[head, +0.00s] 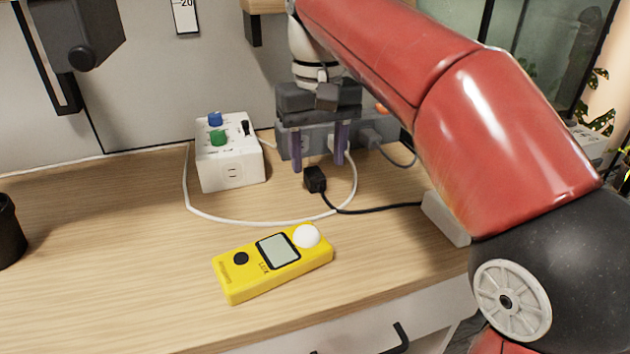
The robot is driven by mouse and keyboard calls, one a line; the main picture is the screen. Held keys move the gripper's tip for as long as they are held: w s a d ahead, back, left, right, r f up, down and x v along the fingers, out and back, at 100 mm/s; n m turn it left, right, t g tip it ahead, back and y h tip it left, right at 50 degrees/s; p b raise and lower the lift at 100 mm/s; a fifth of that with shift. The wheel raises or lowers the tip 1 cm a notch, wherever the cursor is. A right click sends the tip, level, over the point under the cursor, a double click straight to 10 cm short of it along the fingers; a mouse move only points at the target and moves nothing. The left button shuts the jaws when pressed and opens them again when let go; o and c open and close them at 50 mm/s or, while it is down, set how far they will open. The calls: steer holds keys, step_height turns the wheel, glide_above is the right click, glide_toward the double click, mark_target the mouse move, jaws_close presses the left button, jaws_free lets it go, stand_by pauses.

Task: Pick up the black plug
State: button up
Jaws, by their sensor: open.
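The black plug (315,179) lies on the wooden tabletop right of the middle of the head view, with its black cord running off to the right. My gripper (318,163) is open, with its two purple fingers pointing down. In the picture its fingers stand to the left and right of the plug, slightly above and behind it. I cannot tell the exact height or depth between fingertips and plug. Nothing shows between the fingers as held.
A grey power strip (371,137) with plugs stands behind my gripper. A white box with knobs (230,165) is to the left. A white cable (240,217) loops around in front. A yellow light meter (272,264) lies nearer the front edge. The left tabletop is mostly clear.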

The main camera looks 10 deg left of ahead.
mark_target(317, 176)
step_height(317, 176, down, 4)
steer(key=shift+s+a+r+b, duration=0.1)
steer(key=shift+b, duration=0.3)
steer(key=c, duration=1.1)
steer(key=shift+r, duration=0.1)
